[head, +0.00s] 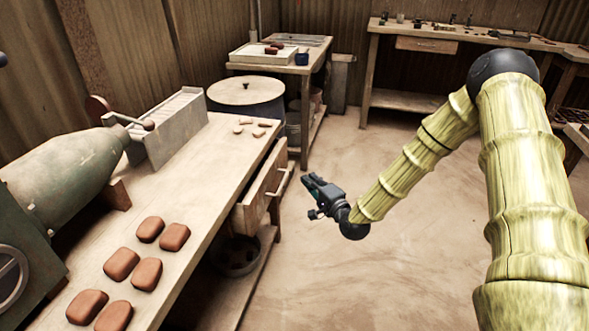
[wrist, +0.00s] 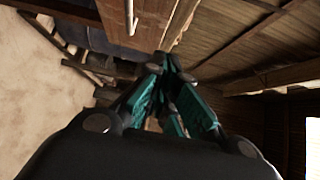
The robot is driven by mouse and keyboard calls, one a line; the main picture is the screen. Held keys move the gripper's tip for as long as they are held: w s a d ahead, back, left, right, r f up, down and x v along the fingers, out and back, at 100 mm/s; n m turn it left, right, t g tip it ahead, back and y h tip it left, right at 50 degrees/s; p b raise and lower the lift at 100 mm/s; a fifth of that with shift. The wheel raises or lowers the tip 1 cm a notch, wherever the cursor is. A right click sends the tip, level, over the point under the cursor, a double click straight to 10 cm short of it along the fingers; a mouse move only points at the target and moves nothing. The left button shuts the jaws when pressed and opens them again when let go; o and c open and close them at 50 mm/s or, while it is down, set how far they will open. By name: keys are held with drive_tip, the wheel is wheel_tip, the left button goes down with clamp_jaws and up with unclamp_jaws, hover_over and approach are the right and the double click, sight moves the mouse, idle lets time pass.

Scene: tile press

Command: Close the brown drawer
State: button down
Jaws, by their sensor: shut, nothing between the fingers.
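The wooden drawer (head: 262,194) stands pulled out from the right side of the long workbench (head: 222,150). Its front carries a bar handle (head: 284,181). My gripper (head: 308,182) is shut and empty, to the right of the drawer front and apart from it in the head view. In the wrist view a wooden panel that looks like the drawer front (wrist: 148,22), with a thin handle (wrist: 129,14), is at the top, just beyond my closed fingertips (wrist: 165,62). I cannot tell the exact gap there.
Reddish-brown tiles (head: 122,264) lie on the workbench near a green machine (head: 75,177). A bucket (head: 234,256) sits on the lower shelf below the drawer. A back bench has another drawer (head: 427,45). The floor (head: 400,260) around my gripper is clear.

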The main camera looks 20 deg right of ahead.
approach(275, 161)
drive_tip(key=w+d, duration=0.4)
drive_tip(key=shift+w+a+f+b, duration=0.1)
drive_tip(key=shift+w+a+b, duration=0.45)
drive_tip(key=shift+w+a, duration=1)
drive_tip(key=shift+s+a, duration=0.1)
drive_tip(key=shift+s, duration=0.05)
drive_tip(key=shift+w+a+b, duration=0.35)
drive_tip(key=shift+w+a, duration=0.4)
drive_tip(key=shift+a, duration=0.35)
drive_tip(key=shift+d, duration=0.1)
